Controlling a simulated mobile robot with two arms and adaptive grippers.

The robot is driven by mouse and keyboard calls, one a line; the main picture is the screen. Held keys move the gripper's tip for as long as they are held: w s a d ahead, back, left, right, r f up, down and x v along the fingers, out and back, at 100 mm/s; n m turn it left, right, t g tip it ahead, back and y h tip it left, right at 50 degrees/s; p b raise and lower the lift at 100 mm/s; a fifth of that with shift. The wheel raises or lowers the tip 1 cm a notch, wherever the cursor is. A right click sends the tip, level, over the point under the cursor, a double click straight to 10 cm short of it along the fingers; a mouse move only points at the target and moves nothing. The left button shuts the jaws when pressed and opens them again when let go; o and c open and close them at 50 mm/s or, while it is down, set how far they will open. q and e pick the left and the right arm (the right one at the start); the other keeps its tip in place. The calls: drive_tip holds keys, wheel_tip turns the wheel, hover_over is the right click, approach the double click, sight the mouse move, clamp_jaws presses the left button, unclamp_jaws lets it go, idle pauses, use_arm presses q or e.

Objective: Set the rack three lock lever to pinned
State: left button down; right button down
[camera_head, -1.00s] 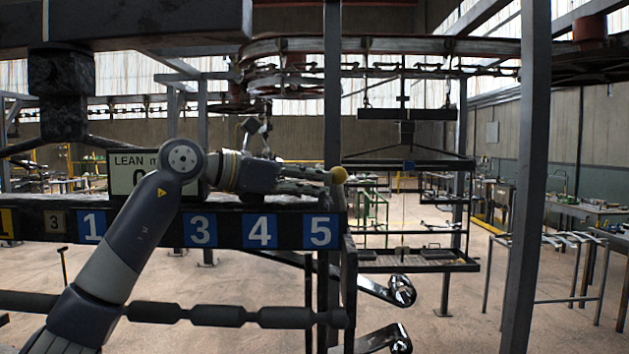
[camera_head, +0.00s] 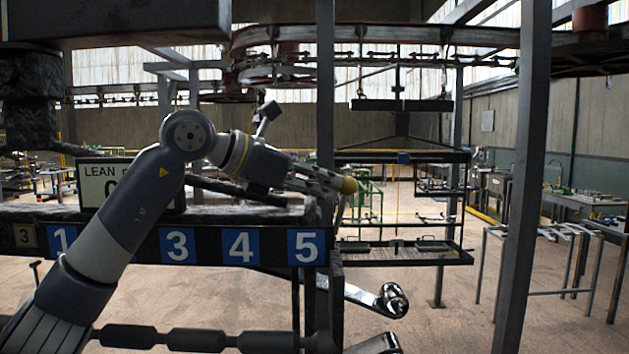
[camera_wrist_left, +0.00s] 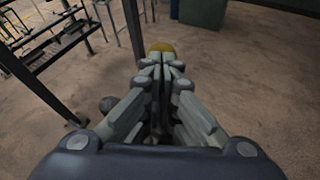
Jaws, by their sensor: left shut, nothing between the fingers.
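A yellow round knob (camera_head: 348,186) shows in the head view just past the right end of the rack beam, right of the blue "5" plate. A thin grey rod below it slants down-left. My left gripper (camera_head: 336,184) reaches over the beam from the left, shut and empty, its tips against or just beside the knob. In the left wrist view the shut fingers (camera_wrist_left: 162,66) point at the yellow knob (camera_wrist_left: 162,47), which shows just beyond the tips; whether they touch, I cannot tell. The lever's base is hidden. My right gripper is not in view.
The dark beam carries blue number plates (camera_head: 240,246) and a "LEAN" sign (camera_head: 104,186) partly behind my arm. A grey post (camera_head: 325,90) rises behind the gripper. Glossy dark arms with a chrome end (camera_head: 392,300) stick out below right.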

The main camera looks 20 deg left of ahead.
sight(348, 184)
use_arm(q)
drive_tip(key=d, duration=0.3)
drive_tip(key=shift+w+r, duration=0.1)
drive_tip(key=shift+r, duration=0.1)
drive_tip(key=shift+w+d+f, duration=0.15)
drive_tip(key=shift+w+d, duration=0.2)
drive_tip(key=shift+w, duration=0.05)
drive_tip(key=shift+s, duration=0.1)
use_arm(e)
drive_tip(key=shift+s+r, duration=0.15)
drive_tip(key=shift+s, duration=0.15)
use_arm(q)
drive_tip(key=shift+d, duration=0.1)
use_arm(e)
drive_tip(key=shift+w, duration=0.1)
